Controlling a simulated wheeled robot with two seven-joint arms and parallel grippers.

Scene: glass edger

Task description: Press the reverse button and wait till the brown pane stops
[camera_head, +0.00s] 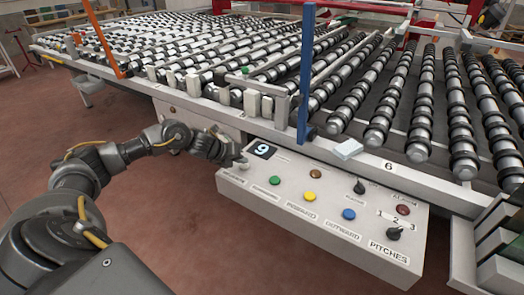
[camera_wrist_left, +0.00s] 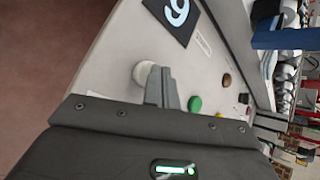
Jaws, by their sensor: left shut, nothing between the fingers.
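The grey control panel (camera_head: 290,225) carries a row of coloured buttons. A whitish button (camera_head: 244,166) sits at its left end; its label is too small to read surely. My left gripper (camera_head: 236,158) is shut and empty, with its fingertips at this whitish button. In the left wrist view, the shut fingers (camera_wrist_left: 163,88) overlap the right side of the whitish button (camera_wrist_left: 143,74); I cannot tell whether they touch it. I cannot make out a brown pane in either view. My right gripper is out of view.
The roller conveyor (camera_head: 230,50) fills the back.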

